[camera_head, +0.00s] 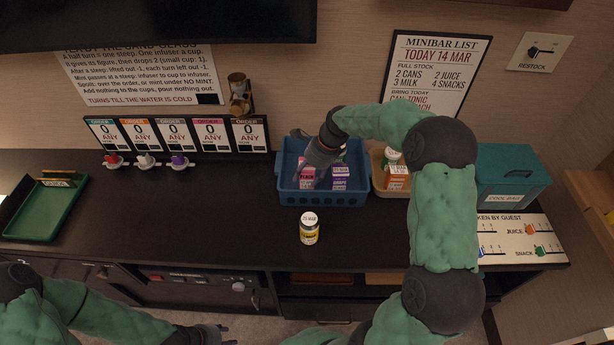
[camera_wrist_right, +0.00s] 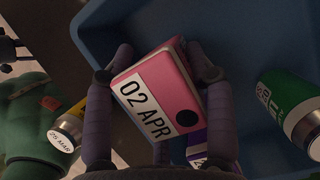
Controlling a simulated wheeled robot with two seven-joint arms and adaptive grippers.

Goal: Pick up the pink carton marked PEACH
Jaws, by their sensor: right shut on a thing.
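A pink carton (camera_head: 307,178) is in the left part of the blue crate (camera_head: 322,197). In the right wrist view the pink carton (camera_wrist_right: 150,85) shows a white label reading 02 APR; I cannot read PEACH on it. My right gripper (camera_head: 311,163) reaches down into the crate. Its two fingers (camera_wrist_right: 155,73) are shut on the carton, one on each side. My left gripper (camera_head: 212,334) is low at the front edge of the picture, away from the crate, and its fingers are too unclear to judge.
A purple carton (camera_head: 339,183) is beside the pink one, and a green can (camera_wrist_right: 290,108) is also in the crate. A yellow-banded can (camera_head: 309,229) stands in front. A tan tray (camera_head: 378,185) and teal cool bag (camera_head: 510,178) are to the right. The counter's left middle is clear.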

